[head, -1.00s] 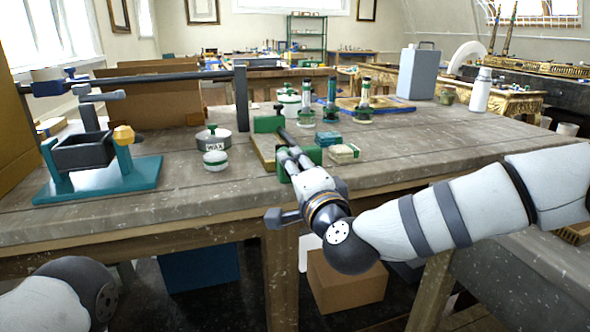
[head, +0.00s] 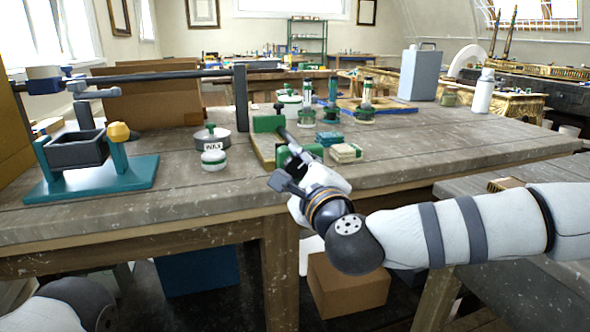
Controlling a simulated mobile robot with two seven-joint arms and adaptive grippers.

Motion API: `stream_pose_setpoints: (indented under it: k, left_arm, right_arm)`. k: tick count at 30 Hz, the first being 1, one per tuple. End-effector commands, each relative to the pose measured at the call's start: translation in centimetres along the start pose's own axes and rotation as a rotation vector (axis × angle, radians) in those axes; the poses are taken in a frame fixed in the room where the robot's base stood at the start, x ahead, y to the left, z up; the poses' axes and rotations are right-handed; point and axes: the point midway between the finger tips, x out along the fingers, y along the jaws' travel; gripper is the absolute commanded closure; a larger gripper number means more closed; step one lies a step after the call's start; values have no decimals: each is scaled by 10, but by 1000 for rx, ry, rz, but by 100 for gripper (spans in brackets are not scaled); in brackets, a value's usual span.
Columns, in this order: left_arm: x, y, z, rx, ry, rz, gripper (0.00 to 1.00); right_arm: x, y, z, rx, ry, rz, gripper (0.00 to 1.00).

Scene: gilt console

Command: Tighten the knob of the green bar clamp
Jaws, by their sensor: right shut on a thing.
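The green bar clamp (head: 268,123) lies on the workbench near its front edge, with a green block at its far end and a dark bar running toward me. More green parts show close to my gripper. My right gripper (head: 287,156) is at the clamp's near end, shut on the knob there. The knob itself is hidden by the fingers and hand. My left arm shows only as a rounded link at the bottom left; its gripper is out of view.
A green-lidded jar (head: 213,156) and a WAX tin (head: 213,138) stand left of the clamp. Stacked blocks (head: 345,153) sit close on its right. A teal stand with a dark tray (head: 90,180) is at the left.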

Motion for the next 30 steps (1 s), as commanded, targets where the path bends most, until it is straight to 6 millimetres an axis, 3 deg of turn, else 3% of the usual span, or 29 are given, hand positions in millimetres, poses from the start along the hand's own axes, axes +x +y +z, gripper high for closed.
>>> stream_pose_setpoints:
  k: [9,24,25,27,30]
  left_arm:
    - [4,0,2,1,-9,-1,46]
    - [5,0,2,1,-10,-1,46]
    - [5,0,2,1,-10,-1,46]
    - [5,0,2,1,-10,-1,46]
    - [4,0,2,1,-10,-1,46]
  right_arm:
    - [-1,4,-1,97,1,10,95]
    - [-1,5,-1,111,1,12,95]
    - [-1,5,-1,111,1,12,63]
    - [-1,5,-1,111,2,11,47]
    - [-1,4,-1,110,1,8,46]
